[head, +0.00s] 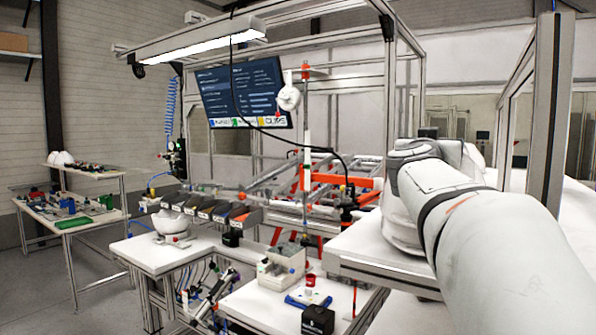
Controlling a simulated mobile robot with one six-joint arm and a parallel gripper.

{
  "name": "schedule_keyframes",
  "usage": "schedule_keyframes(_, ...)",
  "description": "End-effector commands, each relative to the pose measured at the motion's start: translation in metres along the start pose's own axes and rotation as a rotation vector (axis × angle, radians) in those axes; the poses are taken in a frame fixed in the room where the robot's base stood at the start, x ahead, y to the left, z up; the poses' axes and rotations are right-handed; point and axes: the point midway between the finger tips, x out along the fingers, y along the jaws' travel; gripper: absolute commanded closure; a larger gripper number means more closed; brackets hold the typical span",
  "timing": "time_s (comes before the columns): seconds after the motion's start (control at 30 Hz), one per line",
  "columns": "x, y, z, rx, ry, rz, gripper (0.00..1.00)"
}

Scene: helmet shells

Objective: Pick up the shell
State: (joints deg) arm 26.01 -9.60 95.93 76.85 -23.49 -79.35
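A white helmet shell (170,221) sits on the white workbench (150,256) left of the middle, in front of a row of dark bins. It seems to rest on or beside a small fixture, and I cannot tell which. More white shells (61,158) sit on the upper shelf of a rack at the far left. My arm fills the right side of the view. My gripper cannot be made out, so its opening and its distance from the shell do not show.
Parts bins (222,213) line the back of the bench. A metal frame post (550,110) rises near my arm. Open floor (105,300) lies at the lower left.

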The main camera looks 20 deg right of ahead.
Motion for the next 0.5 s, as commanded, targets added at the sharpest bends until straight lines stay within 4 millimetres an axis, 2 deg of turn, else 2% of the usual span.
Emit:
schedule_keyframes(0.27,0.0029,0.0010,-0.0002,0.000,0.001,0.001,0.27)
schedule_keyframes(0.5,0.0029,0.0013,-0.0001,0.000,0.001,0.002,0.47)
